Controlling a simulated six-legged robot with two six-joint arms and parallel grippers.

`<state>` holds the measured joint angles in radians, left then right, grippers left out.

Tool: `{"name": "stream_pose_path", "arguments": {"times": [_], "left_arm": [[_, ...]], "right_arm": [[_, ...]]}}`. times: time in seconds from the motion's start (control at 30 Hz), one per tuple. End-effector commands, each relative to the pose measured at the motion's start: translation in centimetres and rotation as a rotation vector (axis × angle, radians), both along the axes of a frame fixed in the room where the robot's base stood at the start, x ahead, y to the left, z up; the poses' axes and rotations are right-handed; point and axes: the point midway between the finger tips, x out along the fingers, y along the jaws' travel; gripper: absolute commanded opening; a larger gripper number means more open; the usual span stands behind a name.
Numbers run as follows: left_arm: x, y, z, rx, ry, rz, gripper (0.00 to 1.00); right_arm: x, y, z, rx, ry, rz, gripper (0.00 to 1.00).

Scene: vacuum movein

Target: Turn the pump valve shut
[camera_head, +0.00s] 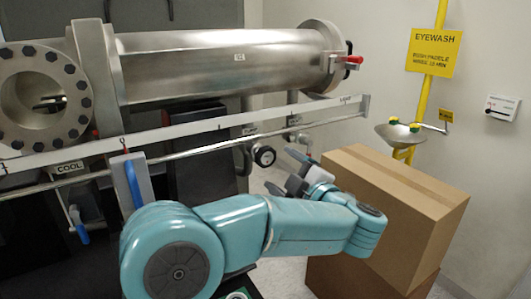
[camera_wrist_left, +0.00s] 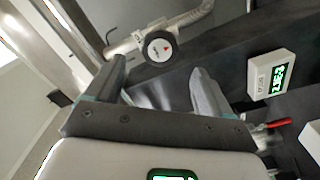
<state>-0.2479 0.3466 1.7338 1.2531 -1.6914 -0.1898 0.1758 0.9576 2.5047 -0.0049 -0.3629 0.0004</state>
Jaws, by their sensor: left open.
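In the left wrist view the knob (camera_wrist_left: 160,48) lies just beyond and between the fingertips. My left gripper (camera_head: 291,172) is open and empty, to the right of the knob and apart from it in the head view. The wrist view shows its two fingers (camera_wrist_left: 161,72) spread wide. My right gripper is not in view.
A steel vacuum cylinder (camera_head: 220,65) and a long rail (camera_head: 185,135) run above the knob. Blue-handled levers (camera_head: 82,233) hang at left. Stacked cardboard boxes (camera_head: 400,205) stand close to my gripper's right. A yellow eyewash station (camera_head: 399,133) is behind. A green-lit display (camera_wrist_left: 271,75) shows in the wrist view.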

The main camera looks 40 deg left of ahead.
Motion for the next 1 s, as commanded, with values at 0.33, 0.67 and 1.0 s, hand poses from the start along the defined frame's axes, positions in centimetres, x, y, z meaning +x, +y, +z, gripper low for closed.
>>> {"name": "stream_pose_path", "arguments": {"times": [0.33, 0.67, 1.0], "left_arm": [[1.9, 6.6, 0.1, 0.001, 0.001, 0.002, 0.82], [2.3, 7.7, 0.0, 0.000, 0.000, -0.001, 0.82], [2.3, 7.7, -0.1, 0.000, 0.000, -0.001, 0.27]], "right_arm": [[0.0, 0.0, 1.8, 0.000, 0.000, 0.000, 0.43], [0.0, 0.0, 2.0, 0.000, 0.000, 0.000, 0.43], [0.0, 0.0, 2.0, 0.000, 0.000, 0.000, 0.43]]}}
